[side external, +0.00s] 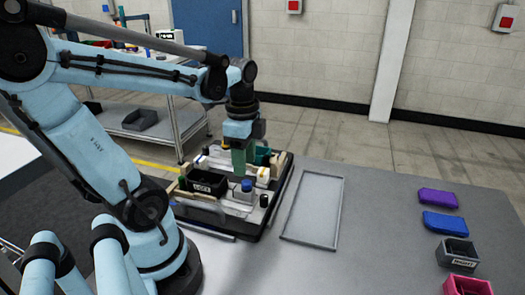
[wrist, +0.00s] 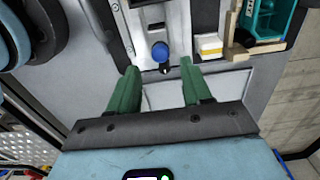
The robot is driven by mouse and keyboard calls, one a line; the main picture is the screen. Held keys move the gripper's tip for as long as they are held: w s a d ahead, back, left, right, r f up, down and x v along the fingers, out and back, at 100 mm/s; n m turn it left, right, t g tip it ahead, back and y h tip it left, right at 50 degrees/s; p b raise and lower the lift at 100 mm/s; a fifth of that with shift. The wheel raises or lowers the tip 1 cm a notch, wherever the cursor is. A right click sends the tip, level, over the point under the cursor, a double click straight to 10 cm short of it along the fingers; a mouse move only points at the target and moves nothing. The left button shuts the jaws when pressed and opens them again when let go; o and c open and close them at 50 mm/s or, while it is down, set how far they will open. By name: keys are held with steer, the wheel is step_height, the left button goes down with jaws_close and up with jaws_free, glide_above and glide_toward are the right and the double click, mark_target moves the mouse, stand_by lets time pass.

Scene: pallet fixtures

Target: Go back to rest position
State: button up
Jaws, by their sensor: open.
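My gripper (side external: 239,168) hangs above the black pallet fixture (side external: 275,192), pointing down. In the wrist view its two green fingers (wrist: 160,75) are spread apart with nothing between them. A small item with a blue cap (wrist: 160,52) shows just beyond the fingertips in that view. The blue-capped item also stands on the fixture in the side view (side external: 246,186), just right of and below the fingertips. A black labelled bin (side external: 206,183) sits on the fixture to the left of the gripper. Whether the fingers touch anything is hard to tell.
An empty grey tray (side external: 342,205) lies right of the fixture. Purple (side external: 438,197), blue (side external: 445,223), grey (side external: 457,250) and magenta (side external: 465,286) bins line the table's right side. A teal item (wrist: 272,18) stands near the gripper. Table space between tray and bins is clear.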

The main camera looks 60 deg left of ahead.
steer(key=shift+d, duration=0.1)
steer(key=shift+w+d+n+t, duration=0.25)
steer(key=shift+d+n+t, duration=0.05)
steer(key=w+d+r+n+t, duration=0.1)
steer(key=w+d+n+t, duration=0.4)
steer(key=d+n, duration=0.3)
steer(key=shift+w+d+r+t, duration=0.2)
steer(key=shift+d+t, duration=0.6)
steer(key=shift+d, duration=0.25)
steer(key=shift+o, duration=0.3)
